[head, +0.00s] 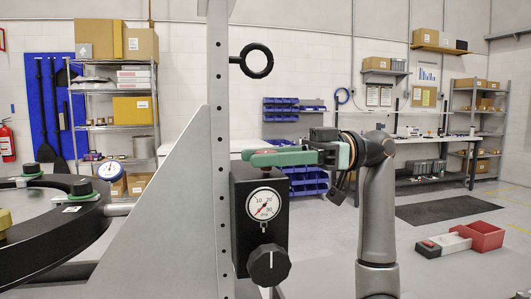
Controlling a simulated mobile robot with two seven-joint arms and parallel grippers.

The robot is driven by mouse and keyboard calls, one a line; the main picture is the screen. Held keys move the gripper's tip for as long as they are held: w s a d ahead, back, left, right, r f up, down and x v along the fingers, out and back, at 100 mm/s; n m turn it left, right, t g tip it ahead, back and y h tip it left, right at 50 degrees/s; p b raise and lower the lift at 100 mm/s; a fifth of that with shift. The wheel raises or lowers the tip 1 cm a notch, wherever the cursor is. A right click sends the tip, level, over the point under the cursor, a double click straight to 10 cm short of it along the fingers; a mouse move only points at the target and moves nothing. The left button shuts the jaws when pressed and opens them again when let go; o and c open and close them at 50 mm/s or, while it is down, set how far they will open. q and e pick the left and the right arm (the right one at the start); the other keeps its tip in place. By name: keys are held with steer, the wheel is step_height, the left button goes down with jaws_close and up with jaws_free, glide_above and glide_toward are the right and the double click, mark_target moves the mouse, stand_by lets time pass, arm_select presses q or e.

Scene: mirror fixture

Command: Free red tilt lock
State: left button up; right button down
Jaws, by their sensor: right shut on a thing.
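A small patch of red, likely the red tilt lock (263,151), shows at the top of a black box (240,222) on the grey upright. Long green pieces that look like the fingers of my right gripper (272,155) lie across it from the right and hide most of it. My right gripper is shut on it, roughly level, above the dial gauge (264,204). How the lock sits between the fingers is hidden. My left gripper is not in view.
A black knob (268,264) sticks out below the gauge. The grey upright (218,110) with a black ring (257,60) stands close in front. A black curved frame (60,235) fills the lower left.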

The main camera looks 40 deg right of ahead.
stand_by(0.4)
steer(key=shift+c, duration=2.2)
jaws_free()
steer(key=v, duration=1.2)
steer(key=shift+d, duration=0.25)
steer(key=shift+s, duration=0.1)
